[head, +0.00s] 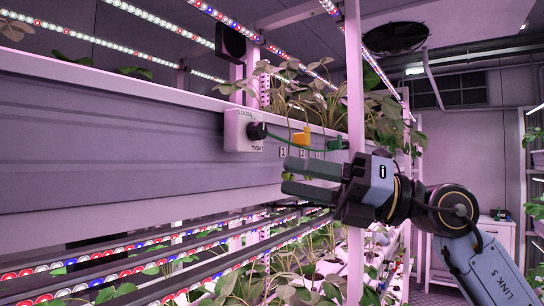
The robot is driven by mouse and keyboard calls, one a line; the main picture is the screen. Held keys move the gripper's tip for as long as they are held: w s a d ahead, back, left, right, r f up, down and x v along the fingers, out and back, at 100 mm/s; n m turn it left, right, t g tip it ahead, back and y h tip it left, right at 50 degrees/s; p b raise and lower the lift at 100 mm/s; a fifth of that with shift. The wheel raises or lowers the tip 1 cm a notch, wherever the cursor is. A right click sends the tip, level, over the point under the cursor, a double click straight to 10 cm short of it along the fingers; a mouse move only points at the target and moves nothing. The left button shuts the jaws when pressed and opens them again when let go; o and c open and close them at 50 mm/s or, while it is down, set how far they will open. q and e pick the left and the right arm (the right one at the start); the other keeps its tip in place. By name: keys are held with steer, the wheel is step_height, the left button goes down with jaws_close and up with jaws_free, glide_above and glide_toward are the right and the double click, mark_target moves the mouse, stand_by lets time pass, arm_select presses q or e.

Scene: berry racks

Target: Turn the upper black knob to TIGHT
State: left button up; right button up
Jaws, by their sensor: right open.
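A black knob (257,131) sticks out of a white box (239,143) on the side of the upper grow trough. The box reads LOOSE above the knob and TIGHT below it. A thin green line runs from the knob to the right along the trough. The knob's exact turn position is too small to tell. My right gripper (285,176) reaches in from the right, below and to the right of the knob. Its two fingers are apart, empty, and point left toward the trough. It is not touching the knob. My left gripper is out of view.
A pink upright post (355,80) stands behind my right gripper. Leafy plants rise above the trough (110,150), and light strips run below it. Space in front of the knob looks clear.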

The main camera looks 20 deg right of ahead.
mark_target(263, 132)
steer(key=s+d+r+n+t+h, duration=0.2)
steer(key=s+d+r+t+h, duration=0.2)
steer(key=s+r+t+h, duration=0.3)
steer(key=shift+g, duration=0.7)
steer(key=p+x, duration=0.4)
steer(key=x, duration=0.8)
steer(key=shift+w+f, duration=0.15)
steer(key=shift+w, duration=0.1)
steer(key=shift+c, duration=0.4)
